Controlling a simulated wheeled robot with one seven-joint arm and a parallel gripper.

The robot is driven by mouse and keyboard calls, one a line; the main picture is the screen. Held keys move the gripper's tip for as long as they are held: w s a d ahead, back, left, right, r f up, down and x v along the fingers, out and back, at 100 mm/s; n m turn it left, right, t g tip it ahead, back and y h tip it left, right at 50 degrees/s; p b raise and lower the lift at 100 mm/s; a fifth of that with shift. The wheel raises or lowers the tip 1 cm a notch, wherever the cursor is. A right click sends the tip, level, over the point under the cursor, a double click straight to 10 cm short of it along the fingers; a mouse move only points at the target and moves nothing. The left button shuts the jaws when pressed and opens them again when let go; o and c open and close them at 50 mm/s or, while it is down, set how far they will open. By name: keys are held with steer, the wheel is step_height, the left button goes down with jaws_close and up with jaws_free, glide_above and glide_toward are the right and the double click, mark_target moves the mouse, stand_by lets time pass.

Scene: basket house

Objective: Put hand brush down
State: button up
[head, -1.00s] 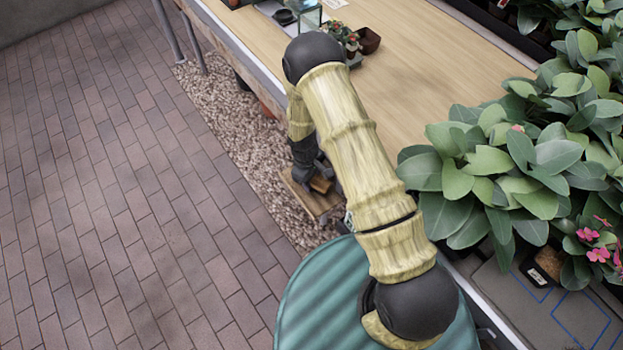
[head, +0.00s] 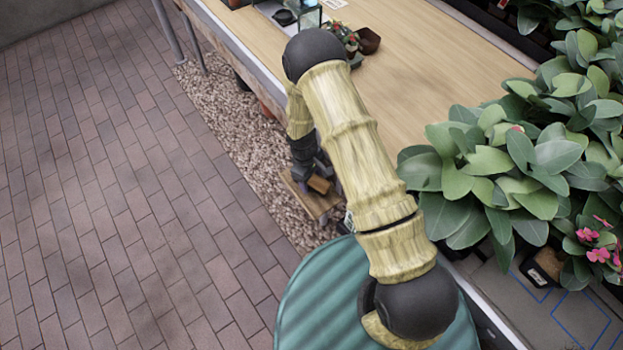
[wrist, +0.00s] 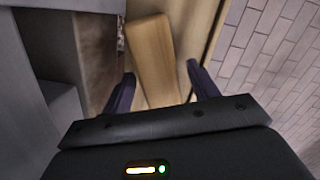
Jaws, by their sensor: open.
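The hand brush shows as a wooden block (wrist: 152,55) in the wrist view, lying on a light wooden board (wrist: 198,28). My gripper (wrist: 160,80) is open, with one dark finger on each side of the near part of the brush and visible gaps to it. In the head view the brush (head: 319,185) is a small tan block on the board (head: 310,203), just below my gripper (head: 313,172). The near end of the brush is hidden by the gripper body in the wrist view, and its bristles are not seen.
A long wooden table (head: 430,75) with leafy plants (head: 500,170) stands to the right of the board. A pebble strip (head: 225,125) and open brick paving (head: 120,200) lie to the left. A grey structure (wrist: 30,70) is close on the left in the wrist view.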

step_height(320, 180, up, 11)
steer(key=a, duration=0.1)
steer(key=shift+w+a, duration=0.15)
steer(key=shift+w, duration=0.2)
stand_by(0.6)
